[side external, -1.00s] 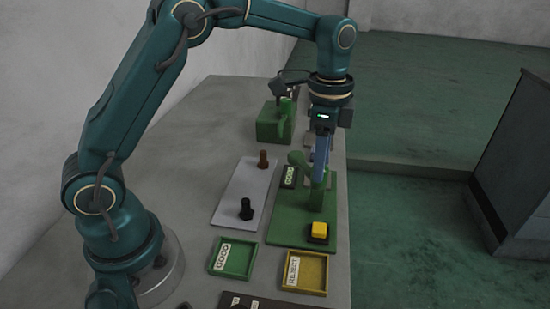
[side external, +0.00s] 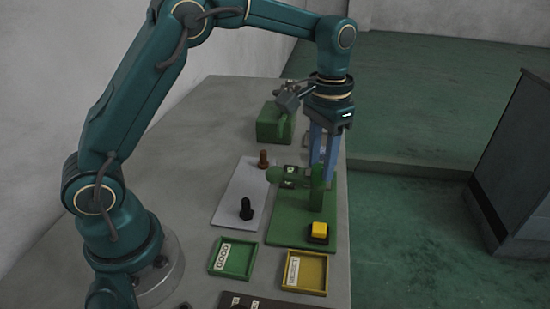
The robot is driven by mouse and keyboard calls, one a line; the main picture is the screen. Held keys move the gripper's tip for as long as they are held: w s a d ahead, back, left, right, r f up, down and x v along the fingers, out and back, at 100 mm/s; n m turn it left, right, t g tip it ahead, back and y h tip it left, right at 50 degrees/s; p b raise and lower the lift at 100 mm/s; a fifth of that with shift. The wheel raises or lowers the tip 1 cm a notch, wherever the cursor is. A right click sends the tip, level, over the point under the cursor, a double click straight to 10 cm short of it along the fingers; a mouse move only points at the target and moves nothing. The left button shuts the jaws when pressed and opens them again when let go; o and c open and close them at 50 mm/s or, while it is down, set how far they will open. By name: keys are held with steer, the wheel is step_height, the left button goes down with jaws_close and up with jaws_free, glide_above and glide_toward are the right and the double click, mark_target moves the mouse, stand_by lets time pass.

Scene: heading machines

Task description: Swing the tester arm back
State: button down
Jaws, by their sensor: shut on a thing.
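The tester (side external: 300,228) is a green base plate with an upright green post (side external: 317,190) at its right side. The green tester arm (side external: 288,176) reaches left from the post, with its rounded end over the plate's left edge. My gripper (side external: 322,178), with blue fingers, points down just behind the post. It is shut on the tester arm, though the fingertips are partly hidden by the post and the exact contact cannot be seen. A yellow button (side external: 319,230) sits at the plate's front right.
A grey plate (side external: 232,212) with a brown peg (side external: 263,158) and a black peg (side external: 246,208) lies left. A green GOOD tray (side external: 250,270) and a yellow REJECT tray (side external: 322,280) lie in front. A green block (side external: 268,128) stands behind. The table's right edge is close.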

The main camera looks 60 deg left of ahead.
steer(key=shift+r+n, duration=0.1)
steer(key=shift+n, duration=0.5)
steer(key=c, duration=0.5)
jaws_free()
steer(key=shift+r, duration=2.55)
